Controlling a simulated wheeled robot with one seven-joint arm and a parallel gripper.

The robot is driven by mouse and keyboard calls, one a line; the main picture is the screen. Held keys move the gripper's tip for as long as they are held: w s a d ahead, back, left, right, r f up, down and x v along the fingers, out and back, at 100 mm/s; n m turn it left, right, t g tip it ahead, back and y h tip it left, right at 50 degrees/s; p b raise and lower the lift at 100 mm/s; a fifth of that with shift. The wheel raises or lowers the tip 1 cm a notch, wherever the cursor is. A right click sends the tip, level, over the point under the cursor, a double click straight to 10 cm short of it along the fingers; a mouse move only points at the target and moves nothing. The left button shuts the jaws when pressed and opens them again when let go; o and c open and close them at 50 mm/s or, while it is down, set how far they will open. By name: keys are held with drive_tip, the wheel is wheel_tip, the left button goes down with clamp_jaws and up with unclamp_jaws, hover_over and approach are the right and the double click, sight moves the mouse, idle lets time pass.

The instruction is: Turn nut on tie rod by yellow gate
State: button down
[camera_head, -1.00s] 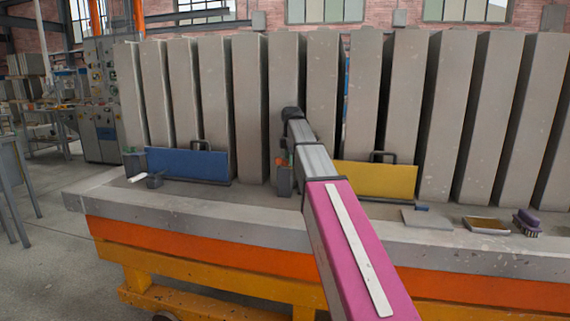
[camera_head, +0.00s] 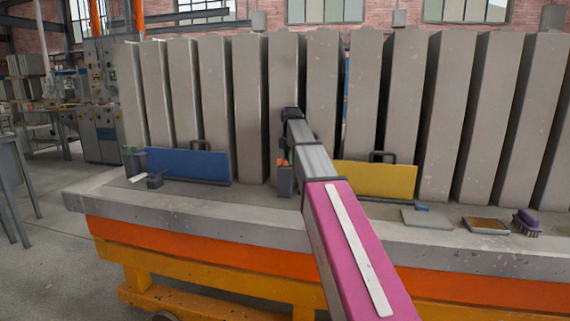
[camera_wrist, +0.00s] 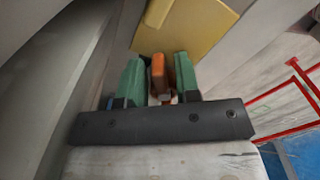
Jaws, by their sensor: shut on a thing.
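The yellow gate (camera_head: 385,180), a flat panel with a dark handle, stands at the foot of the grey slabs, right of my arm. It also shows behind my fingers in the wrist view (camera_wrist: 190,28). An orange piece, which I take for the nut (camera_wrist: 158,74), sits between my gripper's two green fingers (camera_wrist: 159,80), and they are shut on it. In the head view, orange shows on top of a small dark grey block (camera_head: 285,182) left of the yellow gate. My arm hides most of my gripper there. I cannot make out the tie rod.
A blue gate (camera_head: 188,165) stands to the left, with a small grey clamp-like part (camera_head: 155,181) before it. A flat grey plate (camera_head: 427,219), a shallow tray (camera_head: 486,225) and a purple brush (camera_head: 527,222) lie on the bench at the right. Tall grey slabs (camera_head: 250,110) stand close behind.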

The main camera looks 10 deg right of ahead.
drive_tip(key=shift+w+a+r+n, duration=0.1)
drive_tip(key=shift+w+n, duration=0.15)
drive_tip(key=shift+n, duration=0.55)
